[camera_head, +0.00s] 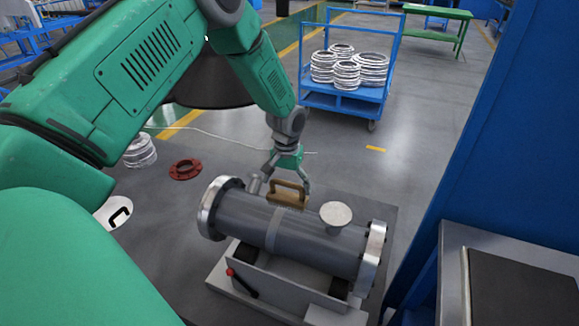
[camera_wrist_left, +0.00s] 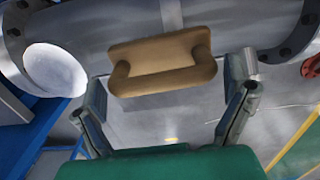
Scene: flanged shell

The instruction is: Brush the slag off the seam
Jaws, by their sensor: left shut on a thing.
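The grey flanged shell (camera_head: 315,245) lies on a cradle, with a flange at each end. The seam (camera_head: 272,232) shows as a lighter band around its middle. It also shows in the left wrist view (camera_wrist_left: 171,14). The brush (camera_head: 286,200) has a tan block and a looped handle and sits at the top of the shell over the seam; its bristles are hidden. It is large in the left wrist view (camera_wrist_left: 165,52). My left gripper (camera_head: 288,180) is shut on the brush, coming from above and behind. I cannot make out slag. My right gripper is out of view.
A short pipe stub (camera_head: 255,183) and a round-capped nozzle (camera_head: 336,214) rise from the shell on either side of the brush. The cradle (camera_head: 290,285) has a red-knobbed lever. A red ring (camera_head: 185,169) lies behind left. A blue cart (camera_head: 345,97) stands behind; a blue wall is right.

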